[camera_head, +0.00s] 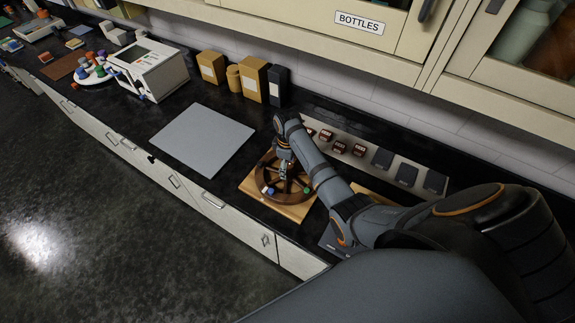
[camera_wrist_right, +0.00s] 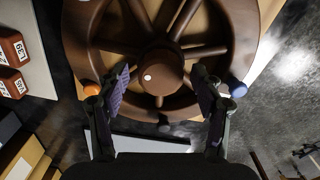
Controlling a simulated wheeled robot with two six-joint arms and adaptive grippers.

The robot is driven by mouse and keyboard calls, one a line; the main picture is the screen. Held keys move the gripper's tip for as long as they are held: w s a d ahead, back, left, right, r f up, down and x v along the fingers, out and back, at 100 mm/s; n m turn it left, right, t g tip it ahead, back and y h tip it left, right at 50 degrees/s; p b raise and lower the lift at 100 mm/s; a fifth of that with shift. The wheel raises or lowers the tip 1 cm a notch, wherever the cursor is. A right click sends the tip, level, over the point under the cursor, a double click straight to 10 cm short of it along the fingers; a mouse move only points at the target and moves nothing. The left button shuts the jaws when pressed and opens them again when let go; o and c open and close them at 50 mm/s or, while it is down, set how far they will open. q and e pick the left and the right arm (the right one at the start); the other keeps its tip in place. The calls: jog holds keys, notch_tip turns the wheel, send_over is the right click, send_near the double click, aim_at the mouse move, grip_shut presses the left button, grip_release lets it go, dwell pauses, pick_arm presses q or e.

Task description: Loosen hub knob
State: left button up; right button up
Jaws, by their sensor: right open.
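A brown spoked wheel (camera_head: 262,178) lies flat on a light wooden board (camera_head: 291,212) on the dark counter. In the right wrist view the wheel (camera_wrist_right: 78,40) fills the upper middle. Its round brown hub knob (camera_wrist_right: 162,70) has a white dot on it. My right gripper (camera_head: 284,168) is over the wheel. In the wrist view my right gripper (camera_wrist_right: 163,90) is open, with one finger on each side of the hub knob and a visible gap to each. In the head view the arm and gripper hide the hub. My left gripper is not in view.
A flat grey panel (camera_head: 203,139) lies left of the wheel. Behind is a pale strip (camera_head: 325,130) with several red-brown and dark blocks. Boxes (camera_head: 253,78) stand against the wall. An orange peg (camera_wrist_right: 90,88) and a blue peg (camera_wrist_right: 238,89) sit at the wheel's rim.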

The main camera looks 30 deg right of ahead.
notch_tip(320, 180, up, 12)
dwell(0.5)
dwell(0.3)
